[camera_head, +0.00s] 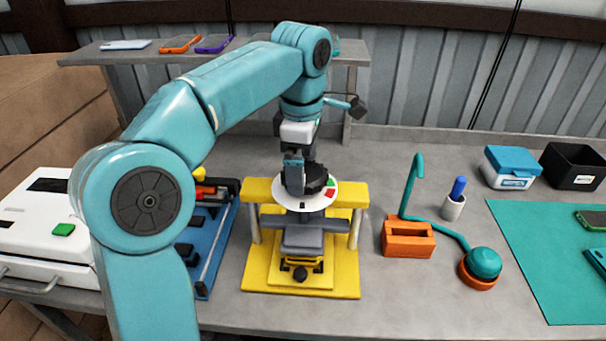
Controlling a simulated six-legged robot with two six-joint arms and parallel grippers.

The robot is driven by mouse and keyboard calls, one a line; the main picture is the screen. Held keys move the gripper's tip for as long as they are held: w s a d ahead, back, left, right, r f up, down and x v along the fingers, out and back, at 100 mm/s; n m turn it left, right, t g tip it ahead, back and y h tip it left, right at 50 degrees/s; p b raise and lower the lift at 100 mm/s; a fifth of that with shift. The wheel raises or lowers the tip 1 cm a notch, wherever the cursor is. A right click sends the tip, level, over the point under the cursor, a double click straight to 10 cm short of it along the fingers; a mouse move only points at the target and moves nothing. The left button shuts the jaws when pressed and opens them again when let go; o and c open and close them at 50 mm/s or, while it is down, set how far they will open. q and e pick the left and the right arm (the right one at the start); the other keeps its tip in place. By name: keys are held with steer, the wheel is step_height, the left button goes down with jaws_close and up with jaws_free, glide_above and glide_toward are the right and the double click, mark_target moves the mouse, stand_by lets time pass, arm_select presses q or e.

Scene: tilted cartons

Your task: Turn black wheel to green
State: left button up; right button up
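The black wheel (317,179) sits on a round white dial plate (290,203) on top of a yellow press-like stand (257,280). My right gripper is not in view.
A blue tray (206,277) and white machine (35,235) lie left of the stand. A shelf (140,54) is behind. Grey tabletop between stand and orange block is clear.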

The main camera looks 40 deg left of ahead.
arm_select(q)
steer(key=shift+w+a+f, duration=0.15)
steer(key=shift+w+f, duration=0.05)
steer(key=shift+f, duration=0.6)
steer(key=shift+s+d+r, duration=0.15)
steer(key=shift+d, duration=0.05)
steer(key=shift+a, duration=0.15)
steer(key=c, duration=0.8)
steer(key=shift+o, duration=0.2)
